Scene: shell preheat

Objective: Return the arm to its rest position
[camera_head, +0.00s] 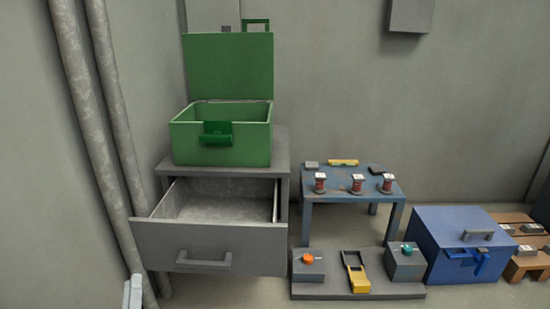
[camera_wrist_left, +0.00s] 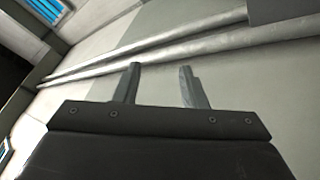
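My left gripper (camera_head: 133,290) barely shows at the bottom left edge of the head view, as pale grey finger tips in front of the wall pipes. In the left wrist view my left gripper (camera_wrist_left: 160,75) has its two fingers apart with nothing between them. It points toward a bare wall and the pipes, and touches nothing that I can see. The rest of my left arm is out of the head view. My right gripper is in neither view.
The grey drawer (camera_head: 215,240) stands pulled open, close to the right of my left gripper. An open green box (camera_head: 190,140) is on the cabinet above it. Pipes (camera_head: 90,130) run up the left wall. A blue table (camera_head: 340,178) and blue chest (camera_head: 430,250) stand right.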

